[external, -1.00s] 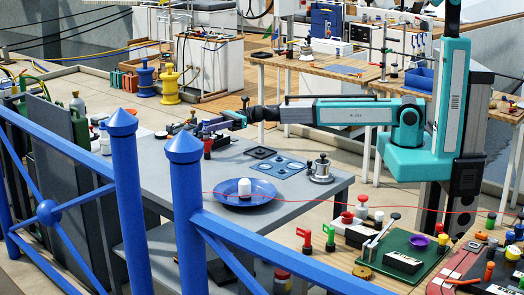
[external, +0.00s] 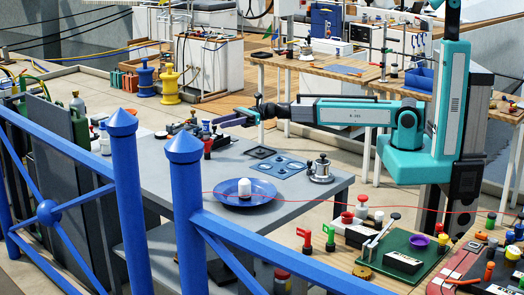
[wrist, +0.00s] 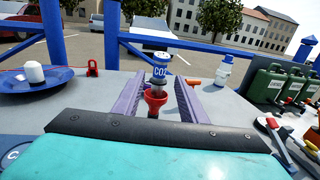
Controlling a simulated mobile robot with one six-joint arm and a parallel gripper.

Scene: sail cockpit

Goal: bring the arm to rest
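My arm reaches left from its column over the grey table (external: 290,205) in the external view. My gripper (external: 232,118) is above the table's far side, near a blue-topped bottle in a red cup. In the wrist view the two purple fingers of my gripper (wrist: 161,80) are spread apart. The fingers do not appear closed on either one.
A blue plate (external: 262,200) with a white cylinder (external: 244,187) stands on the table. A metal pot (external: 320,169) and flat dark and blue pads (external: 280,167) lie behind it. Blue railings (external: 186,220) cross the foreground. Green canisters (wrist: 268,83) stand at right in the wrist view.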

